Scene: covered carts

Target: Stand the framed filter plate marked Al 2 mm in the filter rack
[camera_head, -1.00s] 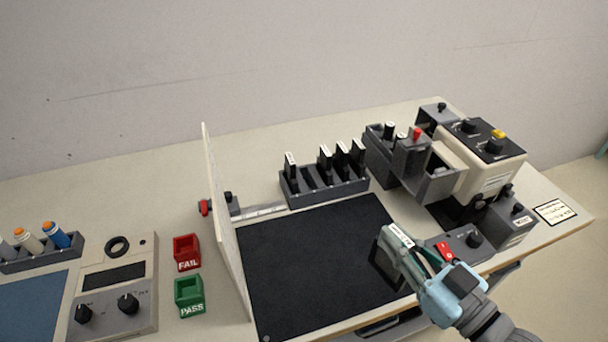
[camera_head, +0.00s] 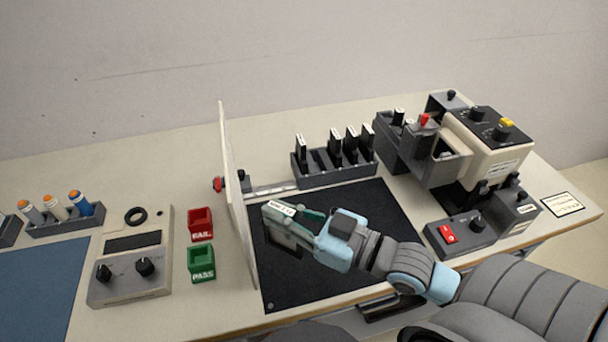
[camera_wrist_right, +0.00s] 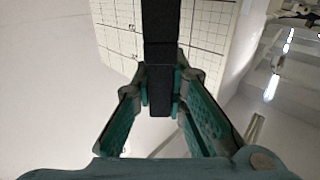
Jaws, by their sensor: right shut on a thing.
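My right gripper (camera_head: 300,220) is shut on a dark framed filter plate (camera_head: 285,246) and holds it over the black mat. A white label shows on the plate's top edge; its print is too small to read. In the right wrist view the plate's dark edge (camera_wrist_right: 160,55) runs between the two fingertips (camera_wrist_right: 160,95). The filter rack (camera_head: 338,179), a dark grey slotted block, stands behind the mat. It holds several dark plates with white labels, with a gap between the leftmost plate (camera_head: 301,152) and the others. My left gripper is not in view.
An upright pale panel (camera_head: 236,200) stands close left of the held plate; its gridded face (camera_wrist_right: 210,30) shows in the right wrist view. A beige machine (camera_head: 490,145) and switch box (camera_head: 460,238) stand right. Red (camera_head: 200,222) and green (camera_head: 202,262) bins are left of the panel.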

